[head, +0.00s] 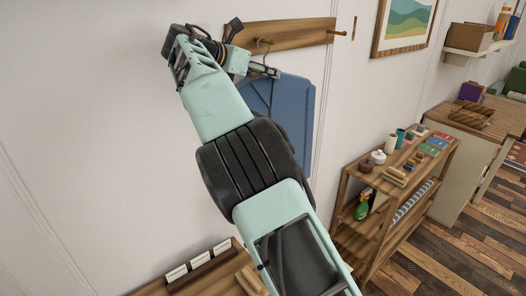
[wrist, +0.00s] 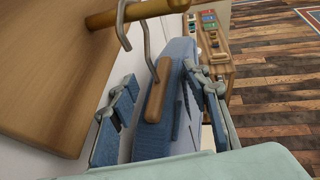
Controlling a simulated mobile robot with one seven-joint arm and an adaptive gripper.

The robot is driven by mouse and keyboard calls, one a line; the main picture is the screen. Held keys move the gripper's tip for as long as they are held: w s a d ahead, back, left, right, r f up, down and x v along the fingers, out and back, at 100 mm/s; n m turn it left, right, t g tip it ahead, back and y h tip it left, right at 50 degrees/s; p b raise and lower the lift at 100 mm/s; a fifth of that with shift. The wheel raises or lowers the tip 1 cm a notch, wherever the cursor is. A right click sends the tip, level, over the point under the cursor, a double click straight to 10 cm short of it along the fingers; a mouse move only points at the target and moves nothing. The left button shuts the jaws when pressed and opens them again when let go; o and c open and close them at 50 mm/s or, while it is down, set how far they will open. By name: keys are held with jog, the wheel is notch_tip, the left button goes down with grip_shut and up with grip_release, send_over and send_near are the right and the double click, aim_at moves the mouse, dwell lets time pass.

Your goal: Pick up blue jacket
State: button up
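The blue jacket (head: 292,103) hangs on a wooden hanger from a wall rack in the head view, partly hidden behind my arm. In the wrist view the jacket (wrist: 178,69) hangs edge-on below the wooden hanger (wrist: 156,100), whose metal hook goes up to a peg (wrist: 135,12). My gripper (wrist: 160,100) is open, with one finger on each side of the hanger's top and the jacket's shoulders. I see gaps between the fingers and the hanger. The gripper also shows in the head view (head: 272,71). The jacket's lower part is hidden.
The wooden rack board (head: 290,33) is fixed to the white wall close to my gripper. A wooden shelf unit (head: 385,185) with small items stands to the right. A framed picture (head: 404,25) hangs right of the rack. A wooden surface (head: 150,289) lies below left.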

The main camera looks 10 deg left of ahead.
jog(key=shift+w+d+f, duration=0.15)
jog(key=shift+w, duration=0.1)
grip_shut()
dwell(0.4)
jog(key=shift+r, duration=0.25)
